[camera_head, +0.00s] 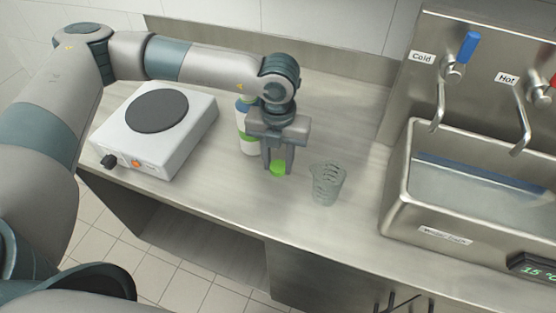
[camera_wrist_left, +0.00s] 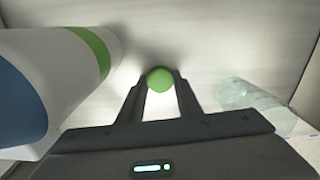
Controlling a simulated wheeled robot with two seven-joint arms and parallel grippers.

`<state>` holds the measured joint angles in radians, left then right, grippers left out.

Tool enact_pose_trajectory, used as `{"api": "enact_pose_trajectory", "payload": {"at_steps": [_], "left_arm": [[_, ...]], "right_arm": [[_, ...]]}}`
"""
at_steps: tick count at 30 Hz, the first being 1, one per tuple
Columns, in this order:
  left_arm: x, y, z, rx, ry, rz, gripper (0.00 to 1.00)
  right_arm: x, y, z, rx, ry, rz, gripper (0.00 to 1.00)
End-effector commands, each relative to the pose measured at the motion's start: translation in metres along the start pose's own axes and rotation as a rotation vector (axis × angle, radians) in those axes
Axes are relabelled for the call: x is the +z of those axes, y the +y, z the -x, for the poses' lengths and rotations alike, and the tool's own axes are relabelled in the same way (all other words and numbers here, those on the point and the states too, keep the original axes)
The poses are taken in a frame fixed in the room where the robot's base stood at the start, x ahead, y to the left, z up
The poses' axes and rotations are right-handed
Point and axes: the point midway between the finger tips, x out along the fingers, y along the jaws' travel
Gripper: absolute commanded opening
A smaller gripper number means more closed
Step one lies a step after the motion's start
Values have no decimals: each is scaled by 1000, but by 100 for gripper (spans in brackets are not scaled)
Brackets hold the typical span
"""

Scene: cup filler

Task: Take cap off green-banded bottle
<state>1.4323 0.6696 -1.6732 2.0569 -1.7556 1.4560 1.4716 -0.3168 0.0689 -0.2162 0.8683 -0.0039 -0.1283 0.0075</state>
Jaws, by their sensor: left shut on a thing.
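The green-banded bottle (camera_head: 248,146) stands on the counter, white with a green band and a blue area; the gripper and wrist partly hide it. In the left wrist view the bottle (camera_wrist_left: 65,75) fills the left side, and its top is out of view. My left gripper (camera_head: 277,166) points down beside the bottle, on its right in the head view. It is shut on a small green cap (camera_head: 278,169), which is apart from the bottle. The cap (camera_wrist_left: 160,80) also shows between the fingertips in the left wrist view. My right gripper is not in view.
A clear measuring cup (camera_head: 327,184) stands just right of the gripper. A hot plate (camera_head: 157,130) is at the left. A sink (camera_head: 398,190) with cold (camera_head: 440,105) and hot (camera_head: 520,120) taps is at the right. The counter between cup and front edge is clear.

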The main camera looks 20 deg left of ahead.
Motion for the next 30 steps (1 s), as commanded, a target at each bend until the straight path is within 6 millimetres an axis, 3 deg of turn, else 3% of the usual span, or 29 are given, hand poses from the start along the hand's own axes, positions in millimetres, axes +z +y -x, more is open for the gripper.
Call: {"api": "enact_pose_trajectory", "payload": {"at_steps": [2, 3, 5, 23, 26, 30], "left_arm": [[0, 0, -1, 0, 0, 0, 4], [0, 0, 0, 0, 0, 0, 36], [0, 0, 0, 0, 0, 0, 50], [0, 0, 4, 0, 0, 0, 50], [1, -1, 17, -2, -3, 0, 50], [1, 0, 42, -2, -4, 1, 50]], "right_arm": [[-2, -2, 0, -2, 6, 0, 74], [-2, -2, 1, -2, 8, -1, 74], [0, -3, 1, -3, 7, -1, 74], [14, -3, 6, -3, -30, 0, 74], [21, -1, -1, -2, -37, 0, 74], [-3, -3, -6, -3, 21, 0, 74]]}}
